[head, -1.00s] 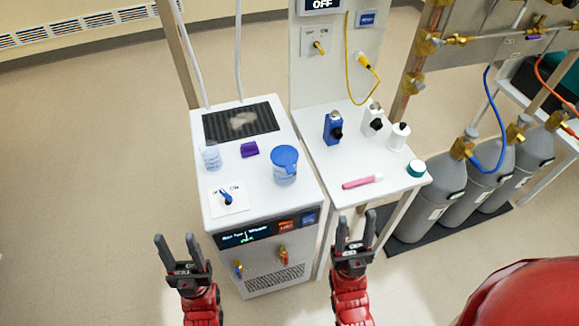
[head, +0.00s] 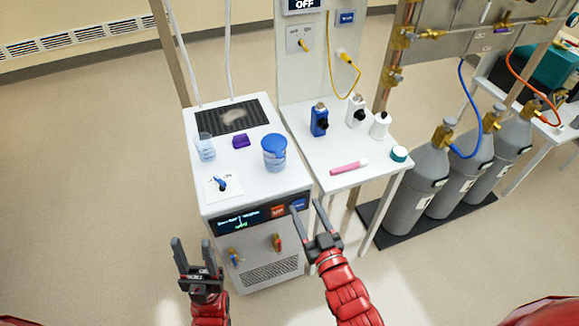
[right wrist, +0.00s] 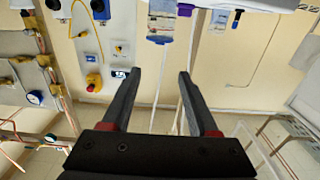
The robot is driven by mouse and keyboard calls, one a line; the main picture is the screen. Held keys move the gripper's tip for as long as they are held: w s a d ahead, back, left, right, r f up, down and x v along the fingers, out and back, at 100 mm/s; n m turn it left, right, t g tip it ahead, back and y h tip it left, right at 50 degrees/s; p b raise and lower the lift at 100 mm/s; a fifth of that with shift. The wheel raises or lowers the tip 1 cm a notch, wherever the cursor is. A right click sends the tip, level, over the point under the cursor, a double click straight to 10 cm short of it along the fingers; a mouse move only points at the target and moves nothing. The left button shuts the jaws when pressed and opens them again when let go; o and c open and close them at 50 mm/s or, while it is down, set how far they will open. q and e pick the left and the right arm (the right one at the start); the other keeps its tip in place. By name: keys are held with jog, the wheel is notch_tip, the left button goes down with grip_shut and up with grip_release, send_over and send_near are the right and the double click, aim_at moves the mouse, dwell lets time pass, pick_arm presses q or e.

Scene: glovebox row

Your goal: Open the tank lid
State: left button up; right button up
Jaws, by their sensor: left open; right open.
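A white bench unit (head: 245,180) stands left of centre in the head view. On its top are a dark ribbed panel (head: 215,120) with a pale patch and a clear vessel (head: 275,160) with a blue lid (head: 273,144). The lid sits on the vessel. I cannot tell which part is the tank lid. My right gripper (head: 304,205) is open and empty, near the unit's front right corner in the picture. Its fingers also show apart in the right wrist view (right wrist: 158,75). My left gripper (head: 192,243) is open and empty, left of the unit's front.
A clear beaker (head: 205,148), a purple block (head: 241,141) and a blue switch (head: 221,183) are on the unit; taps (head: 278,243) are on its front. A side table (head: 345,147) holds bottles and a pink pen (head: 349,167). Grey cylinders (head: 417,190) stand right. Floor at left is clear.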

jog(key=p, duration=0.5)
send_near(278, 150)
jog(key=x, duration=0.4)
jog(key=shift+w+a, duration=0.15)
jog(key=shift+w, duration=0.25)
jog(key=shift+w+a+f+p, duration=0.15)
jog(key=shift+w+p, duration=0.15)
jog(key=shift+w, duration=0.1)
grip_shut()
dwell(0.5)
